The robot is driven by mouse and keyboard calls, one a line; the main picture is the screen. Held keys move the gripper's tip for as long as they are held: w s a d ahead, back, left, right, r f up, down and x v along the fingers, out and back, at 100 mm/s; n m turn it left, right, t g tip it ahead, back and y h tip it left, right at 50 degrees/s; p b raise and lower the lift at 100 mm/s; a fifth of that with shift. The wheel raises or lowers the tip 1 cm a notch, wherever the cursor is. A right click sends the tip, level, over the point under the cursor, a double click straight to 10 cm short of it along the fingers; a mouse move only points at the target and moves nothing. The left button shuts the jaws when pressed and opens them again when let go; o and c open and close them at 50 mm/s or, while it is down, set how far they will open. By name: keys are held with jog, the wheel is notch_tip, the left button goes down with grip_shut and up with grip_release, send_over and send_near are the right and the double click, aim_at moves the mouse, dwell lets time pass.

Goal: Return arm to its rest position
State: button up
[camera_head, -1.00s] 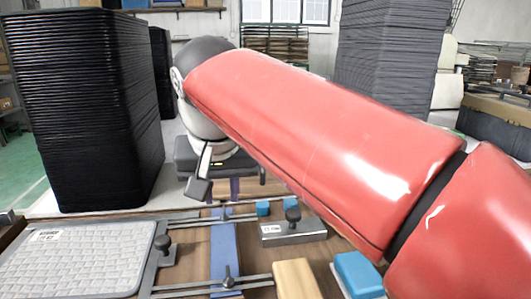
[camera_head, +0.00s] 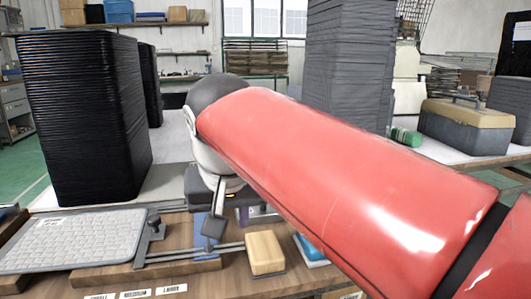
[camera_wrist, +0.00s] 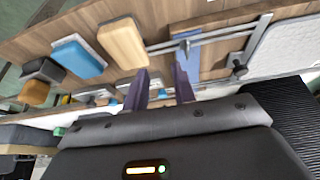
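My red arm (camera_head: 330,185) stretches across the head view from the lower right to the upper centre, over the wooden workbench. My gripper (camera_wrist: 161,82) shows in the wrist view with two purple fingers apart and nothing seen between them. In the head view the gripper is mostly hidden behind the wrist and a small dark block on a pale bracket. It hangs near the bench, close to the metal rails; whether it touches anything I cannot tell.
A grey textured panel (camera_head: 75,240) lies at left, beside a clamp and rails. A yellow block (camera_head: 265,252) and a blue block (camera_wrist: 78,58) lie on the bench. A tall black tray stack (camera_head: 75,120) and a grey stack (camera_head: 347,70) stand behind. A toolbox (camera_head: 465,128) is at right.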

jog(key=s+d+f+m, duration=0.1)
jog(key=s+d+f, duration=0.4)
jog(key=d+f, duration=0.4)
jog(key=s+d+f+m, duration=0.1)
jog(key=s+d+f, duration=0.5)
jog(key=d, duration=0.6)
notch_tip(320, 180, down, 3)
jog(key=shift+r+t+h, duration=0.1)
jog(key=shift+t+h, duration=0.2)
jog(key=shift+t, duration=0.1)
